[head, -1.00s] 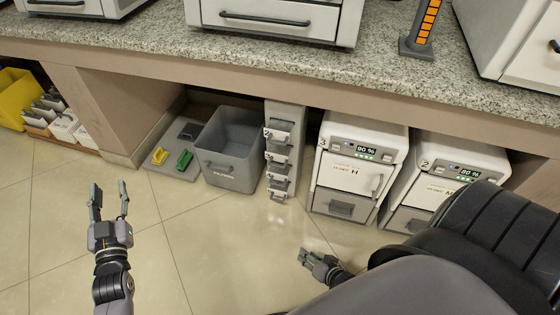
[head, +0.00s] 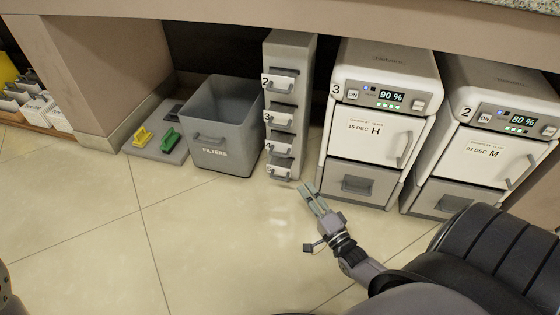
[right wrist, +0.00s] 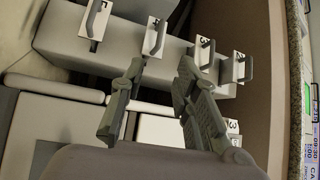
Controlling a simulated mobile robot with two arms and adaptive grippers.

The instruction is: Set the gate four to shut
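The gate rack is a narrow grey column (head: 291,52) under the counter, with white numbered gates and grey handles down its front. Gate four (head: 283,149) is the third one down, below gate three (head: 283,121) and above gate five (head: 281,168). In the right wrist view, gate four (right wrist: 155,38) is ahead of the fingers, between gates five and three. I cannot tell whether it is open or shut. My right gripper (head: 310,190) is open and empty, low in front of the rack and to its right, apart from it. My left gripper is out of view.
A grey FILTERS bin (head: 218,154) stands left of the rack, beside a mat with a yellow and a green item. White machine three (head: 379,110) and machine two (head: 495,130) stand right. The counter overhangs above. The floor in front is clear.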

